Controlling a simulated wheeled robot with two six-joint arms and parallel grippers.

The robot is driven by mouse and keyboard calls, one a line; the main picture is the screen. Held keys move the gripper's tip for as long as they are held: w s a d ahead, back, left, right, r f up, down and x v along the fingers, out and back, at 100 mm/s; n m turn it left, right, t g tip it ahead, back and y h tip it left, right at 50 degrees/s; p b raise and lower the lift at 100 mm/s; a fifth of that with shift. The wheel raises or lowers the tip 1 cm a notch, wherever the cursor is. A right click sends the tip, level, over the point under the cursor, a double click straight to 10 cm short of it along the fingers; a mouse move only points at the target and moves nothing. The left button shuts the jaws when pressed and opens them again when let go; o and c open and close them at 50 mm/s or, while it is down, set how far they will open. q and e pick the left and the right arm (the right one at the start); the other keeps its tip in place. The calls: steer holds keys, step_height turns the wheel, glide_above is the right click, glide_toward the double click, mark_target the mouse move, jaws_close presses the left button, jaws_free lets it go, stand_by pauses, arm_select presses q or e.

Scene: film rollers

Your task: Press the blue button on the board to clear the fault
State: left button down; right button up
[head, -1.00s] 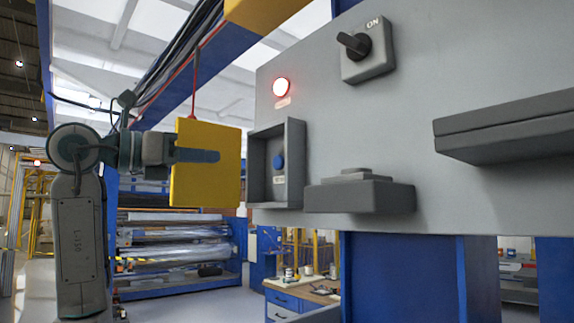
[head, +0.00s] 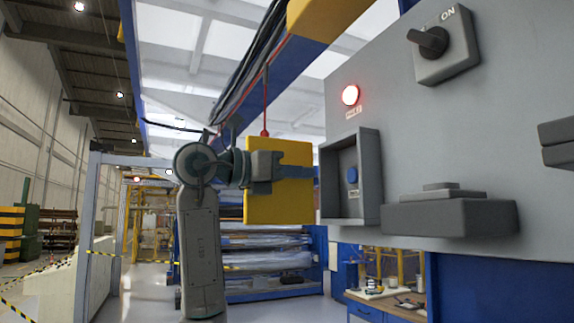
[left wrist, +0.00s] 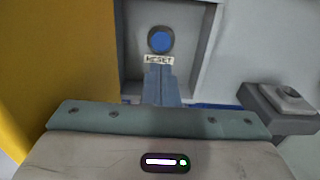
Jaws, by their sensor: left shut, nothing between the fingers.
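The blue button (head: 352,175) sits inside a grey open-fronted box (head: 371,180) on the grey board (head: 395,125). In the left wrist view the button (left wrist: 161,40) is above a label reading RESET. My left gripper (head: 312,173) is shut and empty, pointing right toward the box opening. In the head view a gap shows between its tips and the button. In the left wrist view its fingertips (left wrist: 159,70) point just below the label, in line with the button; contact is not visible. My right gripper is in no view.
A yellow panel (head: 262,210) stands left of the box, behind my left gripper in the head view, with a red cord above. A lit red lamp (head: 350,95), a rotary switch (head: 432,40) marked ON and a grey block (head: 460,216) are on the board.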

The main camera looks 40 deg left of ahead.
mark_target(350, 176)
arm_select(q)
steer(key=p+x, duration=0.3)
steer(key=x, duration=0.5)
steer(key=shift+r, duration=0.1)
steer(key=shift+w+d, duration=0.2)
steer(key=shift+w, duration=0.1)
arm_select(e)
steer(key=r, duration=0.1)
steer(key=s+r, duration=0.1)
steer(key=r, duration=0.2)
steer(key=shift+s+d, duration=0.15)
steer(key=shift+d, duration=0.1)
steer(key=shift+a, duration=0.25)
